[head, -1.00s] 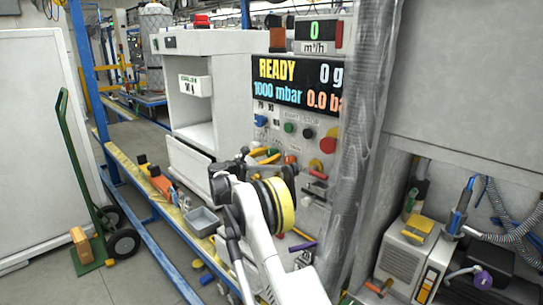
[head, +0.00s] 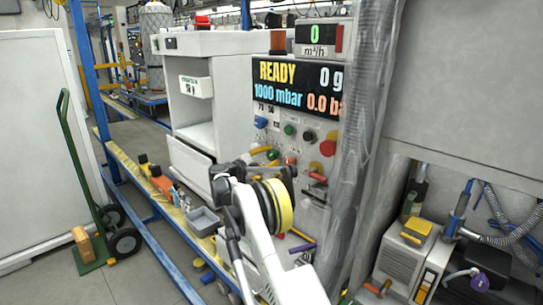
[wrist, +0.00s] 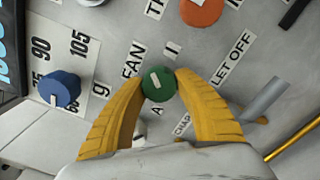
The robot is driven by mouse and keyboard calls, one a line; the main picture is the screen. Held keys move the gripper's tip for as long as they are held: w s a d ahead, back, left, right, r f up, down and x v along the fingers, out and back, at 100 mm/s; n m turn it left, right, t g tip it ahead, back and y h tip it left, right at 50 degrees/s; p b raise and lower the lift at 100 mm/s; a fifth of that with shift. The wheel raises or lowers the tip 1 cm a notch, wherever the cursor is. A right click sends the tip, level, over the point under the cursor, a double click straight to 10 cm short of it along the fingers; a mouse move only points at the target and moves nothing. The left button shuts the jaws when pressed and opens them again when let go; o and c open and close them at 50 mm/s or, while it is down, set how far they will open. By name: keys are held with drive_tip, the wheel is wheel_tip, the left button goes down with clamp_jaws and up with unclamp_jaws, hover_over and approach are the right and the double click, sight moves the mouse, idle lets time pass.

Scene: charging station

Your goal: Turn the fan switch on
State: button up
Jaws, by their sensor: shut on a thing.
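The fan switch (wrist: 158,84) is a round green knob with a pale mark on its face. It sits on the grey panel beside the printed word FAN, in the middle of the wrist view. My gripper (wrist: 159,86) has its two yellow fingers on either side of the knob, with the fingertips closed against it. In the head view my gripper (head: 264,154) is at the lower part of the control panel (head: 272,121). I cannot make out the fan switch there for certain, as the gripper and wrist crowd that spot.
A blue knob (wrist: 58,89) with a number scale is left of the fingers in the wrist view. An orange button (wrist: 202,10) sits above. A grey lever (wrist: 264,100) is close to the right finger. A wrapped column (head: 363,140) stands right of the panel.

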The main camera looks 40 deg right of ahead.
drive_tip(key=m, duration=0.4)
drive_tip(key=shift+r+m+p, duration=0.15)
drive_tip(key=shift+m+p, duration=0.15)
drive_tip(key=m, duration=0.4)
drive_tip(key=shift+m, duration=0.4)
drive_tip(key=o, duration=1.2)
drive_tip(key=shift+d, duration=0.1)
drive_tip(key=a, duration=1.2)
drive_tip(key=shift+s, duration=0.45)
